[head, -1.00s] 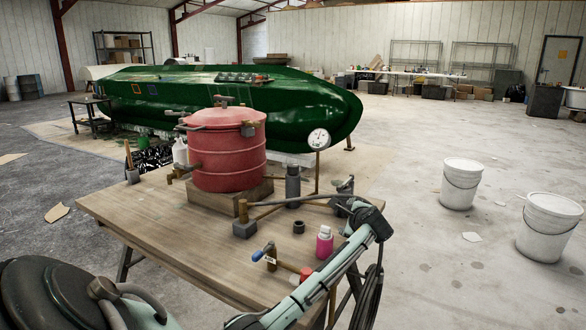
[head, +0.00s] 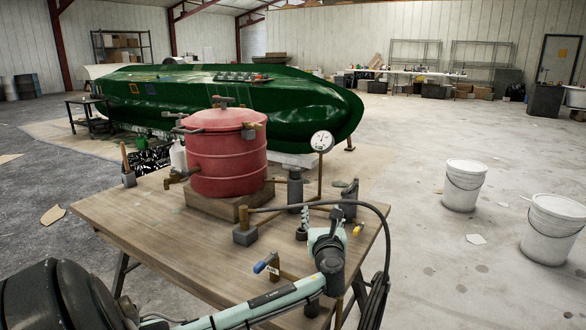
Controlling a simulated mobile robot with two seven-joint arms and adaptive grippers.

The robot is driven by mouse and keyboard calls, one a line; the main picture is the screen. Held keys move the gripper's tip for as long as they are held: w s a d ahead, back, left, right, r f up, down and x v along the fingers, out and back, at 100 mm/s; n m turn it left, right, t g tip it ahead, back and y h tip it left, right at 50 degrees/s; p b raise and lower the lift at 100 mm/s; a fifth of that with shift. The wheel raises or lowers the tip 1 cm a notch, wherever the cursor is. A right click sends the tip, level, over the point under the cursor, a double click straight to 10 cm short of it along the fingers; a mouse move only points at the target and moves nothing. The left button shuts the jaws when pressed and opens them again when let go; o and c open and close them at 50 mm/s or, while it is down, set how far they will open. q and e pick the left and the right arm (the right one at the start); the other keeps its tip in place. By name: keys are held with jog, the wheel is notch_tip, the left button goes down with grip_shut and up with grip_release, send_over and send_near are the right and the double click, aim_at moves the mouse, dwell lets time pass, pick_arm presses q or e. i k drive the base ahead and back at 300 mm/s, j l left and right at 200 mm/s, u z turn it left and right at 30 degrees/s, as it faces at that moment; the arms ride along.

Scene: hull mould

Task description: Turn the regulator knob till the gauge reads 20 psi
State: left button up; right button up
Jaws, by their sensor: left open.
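The round white gauge (head: 322,141) stands on a thin brass stem to the right of the red pot (head: 227,155); its needle reading is too small to make out. I cannot tell for sure which part is the regulator knob. My left gripper (head: 332,222) is over the right part of the table, near that piping, with its fingers pointing away from me. It is open, and I see nothing held. Its wrist covers the table behind it. My right gripper is not in view.
A dark upright cylinder (head: 294,190) stands near the gauge stem. White buckets (head: 465,186) stand on the floor at right. The green hull (head: 290,105) is behind.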

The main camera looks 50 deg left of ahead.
aim_at(295, 173)
jog(key=i+j, duration=0.1)
jog(key=j, duration=0.25)
jog(key=i+j, duration=0.15)
jog(key=j, duration=0.25)
jog(key=i+j, duration=0.1)
jog(key=j, duration=0.25)
